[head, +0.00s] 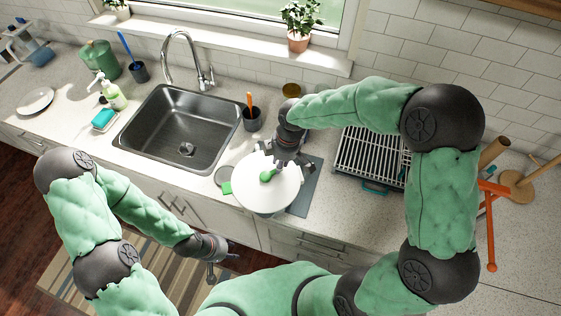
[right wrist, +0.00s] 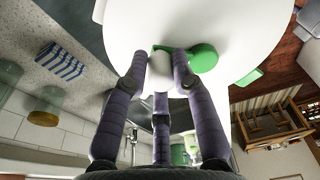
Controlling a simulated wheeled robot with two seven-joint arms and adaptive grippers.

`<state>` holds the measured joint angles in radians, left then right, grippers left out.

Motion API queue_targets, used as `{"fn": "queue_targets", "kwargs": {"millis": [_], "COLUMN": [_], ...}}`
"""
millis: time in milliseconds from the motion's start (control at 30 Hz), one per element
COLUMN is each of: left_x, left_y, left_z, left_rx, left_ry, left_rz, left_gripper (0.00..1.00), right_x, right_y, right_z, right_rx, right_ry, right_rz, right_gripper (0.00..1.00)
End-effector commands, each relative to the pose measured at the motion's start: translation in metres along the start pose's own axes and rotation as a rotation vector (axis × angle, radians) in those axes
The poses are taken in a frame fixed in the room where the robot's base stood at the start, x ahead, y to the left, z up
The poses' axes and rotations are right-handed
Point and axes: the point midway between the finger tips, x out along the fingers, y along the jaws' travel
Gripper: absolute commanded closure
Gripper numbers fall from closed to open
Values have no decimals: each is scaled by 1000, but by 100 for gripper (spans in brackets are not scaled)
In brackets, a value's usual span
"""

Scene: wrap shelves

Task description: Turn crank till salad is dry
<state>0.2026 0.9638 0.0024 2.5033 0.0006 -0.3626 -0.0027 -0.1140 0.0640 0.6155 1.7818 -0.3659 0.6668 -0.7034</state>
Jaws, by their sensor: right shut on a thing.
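The salad spinner's round white lid (head: 268,195) sits on the counter just right of the sink. It fills the top of the right wrist view (right wrist: 225,20). Its green crank (head: 266,176) lies on the lid and shows in the right wrist view (right wrist: 203,58) with a pale knob (right wrist: 160,68) at one end. My right gripper (head: 285,163) reaches down over the lid's far side and is shut on the crank knob, its fingers on both sides of it. The bowl under the lid is mostly hidden. My left gripper (head: 221,268) is open and empty, low in front of the counter.
The steel sink (head: 185,130) is left of the spinner. A dark cup with an orange-handled tool (head: 251,118) stands behind it. A dish rack (head: 370,158) is to the right, partly behind my right arm. A grey mat (head: 305,190) lies beside the spinner.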

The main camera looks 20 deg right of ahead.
Motion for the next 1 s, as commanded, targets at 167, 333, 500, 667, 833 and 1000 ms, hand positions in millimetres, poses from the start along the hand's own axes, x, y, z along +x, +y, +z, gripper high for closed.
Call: {"fn": "queue_targets", "kwargs": {"millis": [167, 333, 500, 667, 833, 1000], "left_x": [0, 0, 1, 1, 1, 1], "left_y": [0, 0, 0, 0, 0, 0], "left_z": [0, 0, 0, 0, 0, 0], "left_rx": [0, 0, 0, 0, 0, 0], "left_ry": [0, 0, 0, 0, 0, 0], "left_rz": [0, 0, 0, 0, 0, 0], "left_gripper": [60, 60, 60, 60, 60, 60], "right_x": [1, 1, 2, 2, 2, 1], "right_y": [-2, -2, -2, -3, -7, -17], "right_z": [0, 0, 0, 0, 3, 10], "right_rx": [0, 0, 0, 0, 0, 0], "right_ry": [-1, -1, -1, -1, -1, -1], "right_rz": [-3, -4, -5, -5, -5, -6], "right_gripper": [100, 100, 100, 100, 100, 100]}}
